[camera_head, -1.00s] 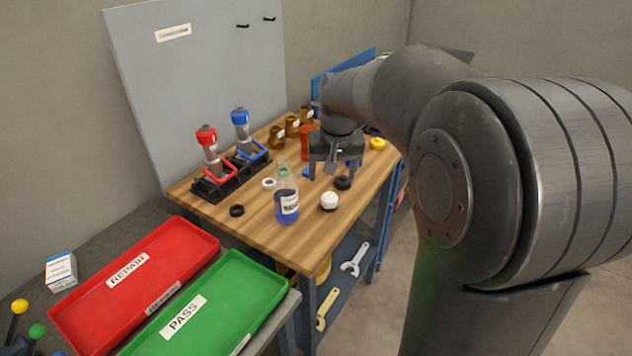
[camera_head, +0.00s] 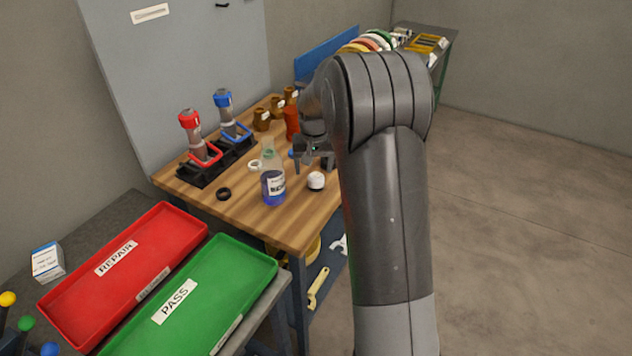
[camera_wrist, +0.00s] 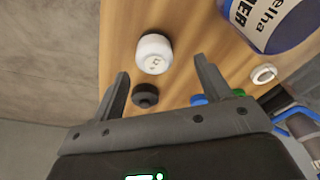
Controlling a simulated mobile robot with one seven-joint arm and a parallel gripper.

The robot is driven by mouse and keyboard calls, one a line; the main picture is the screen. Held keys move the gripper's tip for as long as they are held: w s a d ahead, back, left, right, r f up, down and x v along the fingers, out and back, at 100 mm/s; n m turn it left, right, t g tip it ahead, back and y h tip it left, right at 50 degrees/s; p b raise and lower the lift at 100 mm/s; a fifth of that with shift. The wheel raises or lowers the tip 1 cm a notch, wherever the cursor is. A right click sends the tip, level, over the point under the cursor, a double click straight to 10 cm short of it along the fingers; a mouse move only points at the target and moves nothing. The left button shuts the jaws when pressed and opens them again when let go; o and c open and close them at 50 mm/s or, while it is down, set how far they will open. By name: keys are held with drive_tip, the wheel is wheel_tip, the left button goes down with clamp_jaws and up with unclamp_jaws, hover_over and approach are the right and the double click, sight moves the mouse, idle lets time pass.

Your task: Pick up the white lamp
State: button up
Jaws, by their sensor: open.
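The white lamp is most likely the small rounded white object with a dark base (camera_head: 316,181) on the wooden table, right of the blue-liquid bottle. It also shows in the wrist view (camera_wrist: 153,54), just beyond my fingertips and between their lines. My gripper (camera_head: 314,168) is open and empty above the table, behind the white object in the head view. In the wrist view its two fingers (camera_wrist: 160,77) are spread apart, with a small black round part (camera_wrist: 145,95) seen between them.
The bottle of blue liquid (camera_head: 272,183) stands close left of the white object. A black ring (camera_head: 223,194) and a white ring (camera_head: 255,166) lie on the table (camera_head: 290,225). A black rack (camera_head: 204,172) holds red and blue pumps. Red and green trays (camera_head: 245,257) lie front left.

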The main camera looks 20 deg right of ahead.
sight(316, 175)
drive_tip(key=shift+w+d+f, duration=0.15)
drive_tip(key=shift+d+f, duration=0.05)
drive_tip(key=shift+f, duration=1.15)
drive_tip(key=shift+w+d+f, duration=0.1)
drive_tip(key=shift+d+f, duration=0.1)
drive_tip(key=shift+f, duration=1.1)
drive_tip(key=shift+c, duration=0.5)
drive_tip(key=c, duration=1)
drive_tip(key=shift+r, duration=0.15)
